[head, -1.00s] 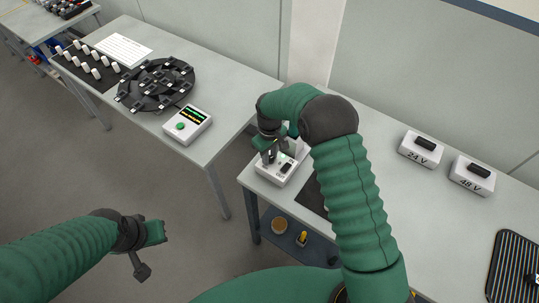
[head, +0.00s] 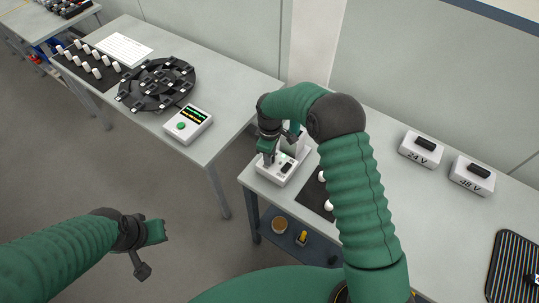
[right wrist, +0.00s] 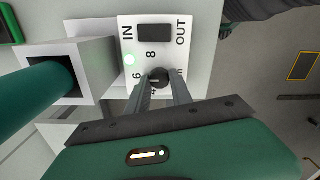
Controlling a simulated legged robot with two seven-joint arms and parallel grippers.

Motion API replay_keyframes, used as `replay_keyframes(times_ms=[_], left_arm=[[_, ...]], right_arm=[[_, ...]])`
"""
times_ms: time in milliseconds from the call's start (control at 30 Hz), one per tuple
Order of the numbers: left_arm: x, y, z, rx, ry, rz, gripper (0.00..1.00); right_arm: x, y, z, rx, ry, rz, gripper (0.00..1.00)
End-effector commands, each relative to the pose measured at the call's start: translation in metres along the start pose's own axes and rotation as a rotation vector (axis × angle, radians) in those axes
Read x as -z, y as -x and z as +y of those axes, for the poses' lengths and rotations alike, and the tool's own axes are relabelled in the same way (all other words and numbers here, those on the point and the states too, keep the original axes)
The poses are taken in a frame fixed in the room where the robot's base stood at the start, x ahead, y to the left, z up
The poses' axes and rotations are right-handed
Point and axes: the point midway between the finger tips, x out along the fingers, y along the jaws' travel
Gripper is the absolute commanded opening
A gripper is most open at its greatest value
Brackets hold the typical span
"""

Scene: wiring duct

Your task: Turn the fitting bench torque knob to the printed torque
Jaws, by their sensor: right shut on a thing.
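The fitting bench (head: 279,181) is a small white box at the left front corner of the right table. In the right wrist view its white panel (right wrist: 190,59) carries the words IN and OUT, a dark rectangular window, a lit green lamp and the numbers 8 and 6. The dark round torque knob (right wrist: 158,74) sits beside these numbers. My right gripper (right wrist: 160,88) is shut on the knob, its fingers hiding part of the dial. In the head view, my right gripper (head: 267,157) is over the box. My left gripper (head: 154,232) hangs over the floor, away from the tables; its jaws are unclear.
A white box with a lit display and green button (head: 187,125) stands on the left table, near a black round fixture (head: 157,85) and a printed sheet (head: 122,50). Boxes marked 24 V (head: 421,151) and 48 V (head: 472,176) stand on the right table. A dark mat (head: 312,192) adjoins the bench.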

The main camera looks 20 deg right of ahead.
Motion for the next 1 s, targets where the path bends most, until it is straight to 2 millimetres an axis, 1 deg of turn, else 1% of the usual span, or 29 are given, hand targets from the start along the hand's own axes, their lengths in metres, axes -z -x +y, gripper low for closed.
replay_keyframes(times_ms=[33, 200, 233, 367, 667, 767, 867, 967, 1000], left_arm=[[0.000, 0.000, 0.000, 0.000, 0.000, 0.000, 0.00], [0.000, 0.000, 0.000, 0.000, 0.000, 0.000, 0.00], [0.000, 0.000, 0.000, 0.000, 0.000, 0.000, 0.00], [0.000, 0.000, 0.000, 0.000, 0.000, 0.000, 0.00], [0.000, 0.000, 0.000, 0.000, 0.000, 0.000, 0.00], [0.000, -0.002, 0.000, 0.000, 0.000, 0.000, 0.00], [-0.001, -0.005, 0.000, 0.000, 0.000, 0.000, 0.00], [-0.002, -0.009, 0.000, 0.000, 0.000, 0.000, 0.00], [-0.003, -0.011, 0.000, 0.000, 0.000, 0.000, 0.00]], right_arm=[[0.000, 0.002, 0.003, -0.007, -0.001, 0.002, 0.00], [0.000, 0.002, 0.003, -0.007, -0.002, 0.002, 0.00], [0.000, 0.002, 0.003, -0.007, -0.002, 0.002, 0.30], [0.000, 0.002, 0.002, -0.005, -0.002, 0.002, 0.47], [0.000, 0.001, 0.001, -0.002, -0.002, 0.001, 0.48], [0.001, 0.008, 0.002, -0.004, -0.002, 0.002, 0.48], [0.001, 0.027, 0.002, -0.006, -0.002, 0.004, 0.48], [0.001, 0.055, 0.002, -0.006, -0.002, 0.005, 0.48], [0.001, 0.067, 0.003, -0.007, -0.002, 0.005, 0.48]])
